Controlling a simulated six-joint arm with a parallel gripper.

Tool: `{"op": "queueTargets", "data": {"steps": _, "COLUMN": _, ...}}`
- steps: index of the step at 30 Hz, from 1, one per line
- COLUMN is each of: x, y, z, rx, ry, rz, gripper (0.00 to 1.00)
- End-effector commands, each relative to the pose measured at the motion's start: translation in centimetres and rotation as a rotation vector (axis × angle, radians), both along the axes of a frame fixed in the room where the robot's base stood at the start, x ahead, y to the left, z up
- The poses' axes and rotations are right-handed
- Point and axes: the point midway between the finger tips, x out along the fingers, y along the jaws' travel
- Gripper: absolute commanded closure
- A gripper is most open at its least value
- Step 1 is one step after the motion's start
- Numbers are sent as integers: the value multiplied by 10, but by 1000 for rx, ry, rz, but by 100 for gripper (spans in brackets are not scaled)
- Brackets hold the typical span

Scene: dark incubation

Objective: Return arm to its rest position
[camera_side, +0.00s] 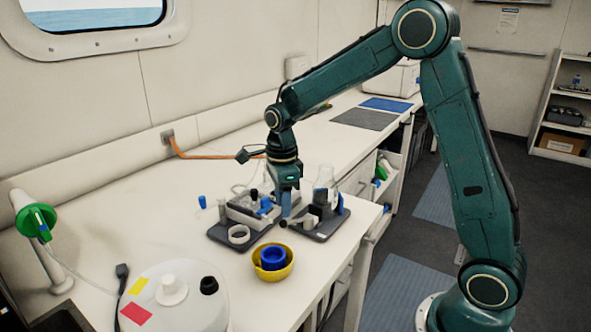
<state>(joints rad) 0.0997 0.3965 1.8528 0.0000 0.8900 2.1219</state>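My gripper (285,205) points down over the bench, just above and between two dark trays. Its fingertips are small and partly merge with the items behind them, so I cannot tell whether it is open or shut, or whether it touches anything. The right tray (338,224) carries a clear conical flask (325,184) and dark and blue pieces.
A yellow bowl (289,268) with a blue ring-shaped piece (273,257) stands in front of the trays. A white container (190,300) with red and yellow labels is at front left, near a green-headed stand (36,221). The bench (130,220) is clear at left, behind the container.

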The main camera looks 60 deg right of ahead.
Motion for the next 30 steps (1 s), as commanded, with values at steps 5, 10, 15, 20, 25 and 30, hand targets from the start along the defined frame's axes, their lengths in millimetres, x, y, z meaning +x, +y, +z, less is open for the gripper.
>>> {"op": "queueTargets", "data": {"steps": 5, "x": -8, "y": 3, "z": 13, "rx": -4, "ry": -21, "rz": 82, "gripper": 65}}
{"op": "queueTargets", "data": {"steps": 10, "x": -24, "y": 8, "z": 38, "rx": -14, "ry": -62, "rz": 259, "gripper": 65}}
{"op": "queueTargets", "data": {"steps": 15, "x": -50, "y": 14, "z": 66, "rx": -38, "ry": -111, "rz": 498, "gripper": 65}}
{"op": "queueTargets", "data": {"steps": 20, "x": -76, "y": 20, "z": 89, "rx": -73, "ry": -155, "rz": 731, "gripper": 65}}
{"op": "queueTargets", "data": {"steps": 25, "x": -106, "y": 25, "z": 109, "rx": -122, "ry": -198, "rz": 978, "gripper": 65}}
{"op": "queueTargets", "data": {"steps": 30, "x": -136, "y": 30, "z": 123, "rx": -184, "ry": -234, "rz": 1222, "gripper": 65}}
